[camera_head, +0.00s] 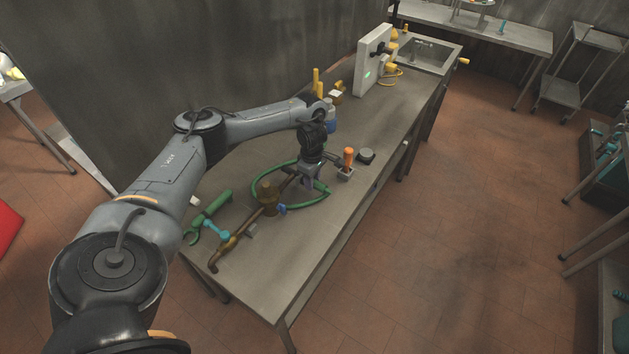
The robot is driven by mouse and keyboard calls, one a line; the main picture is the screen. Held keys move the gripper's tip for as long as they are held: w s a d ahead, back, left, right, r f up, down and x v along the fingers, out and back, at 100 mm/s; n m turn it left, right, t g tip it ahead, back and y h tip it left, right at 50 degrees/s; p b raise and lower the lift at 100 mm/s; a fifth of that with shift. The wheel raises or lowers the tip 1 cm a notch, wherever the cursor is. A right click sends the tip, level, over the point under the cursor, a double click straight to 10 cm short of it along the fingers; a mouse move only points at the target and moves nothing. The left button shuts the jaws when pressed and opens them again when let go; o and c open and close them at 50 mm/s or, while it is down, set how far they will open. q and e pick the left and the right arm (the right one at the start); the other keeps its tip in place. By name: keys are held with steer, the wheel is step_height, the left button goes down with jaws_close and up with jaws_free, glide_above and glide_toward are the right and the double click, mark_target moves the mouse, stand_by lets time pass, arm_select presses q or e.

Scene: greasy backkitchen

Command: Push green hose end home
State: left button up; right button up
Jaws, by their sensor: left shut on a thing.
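A green hose (293,209) lies in a loop on the long metal table, around the middle of a brass pipe assembly (268,197). My left gripper (312,184) points down at the far end of the loop and is shut on the green hose. The grip itself is small and partly hidden by the gripper. I cannot tell whether the hose end touches the brass fitting or how deep it sits. My right gripper is not in view.
On the metal table (300,258), an orange-handled tool (348,158) and a dark round piece (366,156) stand just right of my gripper. A green tool (207,216) lies at the near left. A white panel box (374,62) and a sink (425,52) are farther back. The front right tabletop is clear.

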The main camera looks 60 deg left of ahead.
arm_select(q)
steer(key=shift+s+a, duration=0.3)
steer(key=shift+a, duration=0.15)
steer(key=shift+a, duration=0.1)
steer(key=o, duration=1.1)
steer(key=shift+r, duration=0.1)
